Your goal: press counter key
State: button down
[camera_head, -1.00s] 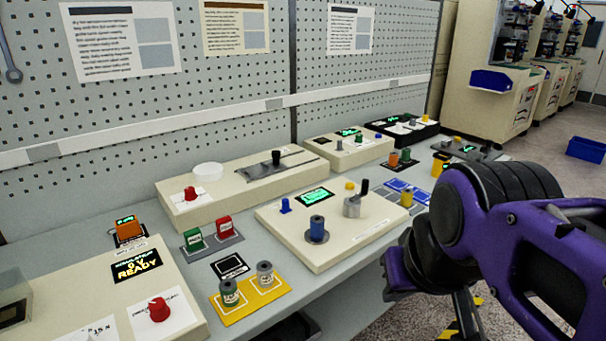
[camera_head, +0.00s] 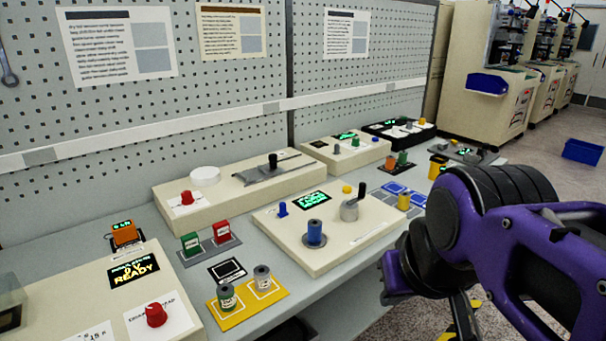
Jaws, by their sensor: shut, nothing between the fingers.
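A cream winding unit (camera_head: 345,236) stands on the bench in the middle. It has a small green-lit display (camera_head: 312,199), a blue peg-like part (camera_head: 282,208) at its left, a yellow button (camera_head: 347,189) at the back, a blue spool (camera_head: 315,232) on a spindle and a grey crank (camera_head: 350,209) with a dark handle. No part is legibly marked as the counter key, so I cannot tell which it is. My purple and black arm fills the lower right, beside the bench's front edge and apart from the unit. My gripper's fingers cannot be made out.
A longer cream unit (camera_head: 222,201) stands behind. A yellow tray (camera_head: 241,311) with two spools and a cream console (camera_head: 90,310) with a red knob (camera_head: 156,315) are at the front left. More units line the far right of the bench.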

aim_at(347, 189)
jog(key=u, duration=0.4)
jog(key=i+l+u, duration=0.1)
jog(key=l+u, duration=0.5)
jog(key=u, duration=0.25)
jog(key=l+u, duration=0.35)
jog(key=l, duration=1.15)
jog(key=k+l+u, duration=0.1)
jog(key=l, duration=0.55)
